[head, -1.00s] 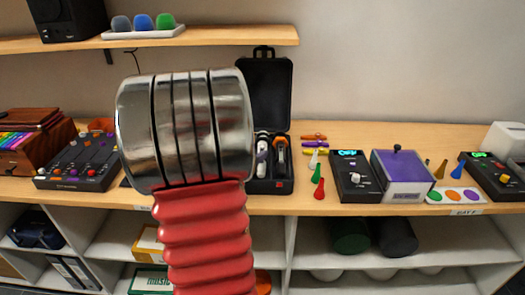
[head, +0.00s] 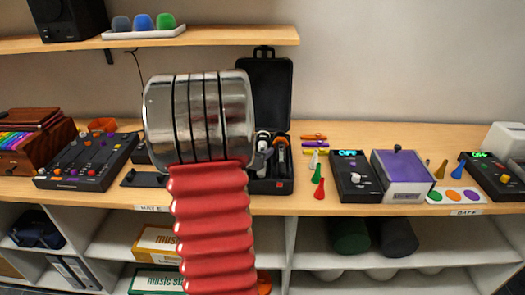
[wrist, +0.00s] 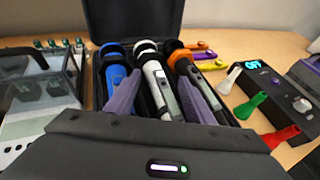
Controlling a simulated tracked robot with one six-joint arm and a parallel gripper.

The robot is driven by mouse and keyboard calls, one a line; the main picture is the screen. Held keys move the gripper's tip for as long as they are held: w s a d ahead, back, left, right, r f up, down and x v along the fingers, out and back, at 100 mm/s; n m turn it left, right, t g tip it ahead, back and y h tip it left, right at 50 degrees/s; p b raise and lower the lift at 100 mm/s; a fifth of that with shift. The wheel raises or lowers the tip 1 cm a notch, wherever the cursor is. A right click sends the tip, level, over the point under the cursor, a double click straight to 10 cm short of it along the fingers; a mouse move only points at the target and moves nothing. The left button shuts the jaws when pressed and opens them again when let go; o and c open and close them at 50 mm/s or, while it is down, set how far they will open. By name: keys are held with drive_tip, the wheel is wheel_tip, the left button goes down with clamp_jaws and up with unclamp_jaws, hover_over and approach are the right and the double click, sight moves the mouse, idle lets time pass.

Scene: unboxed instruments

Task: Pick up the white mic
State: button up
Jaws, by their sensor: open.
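The white mic (wrist: 157,88) lies in the middle of the open black case (wrist: 99,80), between a blue mic (wrist: 116,78) and an orange mic (wrist: 188,80). My arm and a dark part of my gripper cover much of the case's left side there.
A mixer (head: 85,162) is to the left. A shelf (head: 220,36) hangs above.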

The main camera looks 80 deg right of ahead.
drive_tip(key=shift+c, duration=0.5)
clamp_jaws()
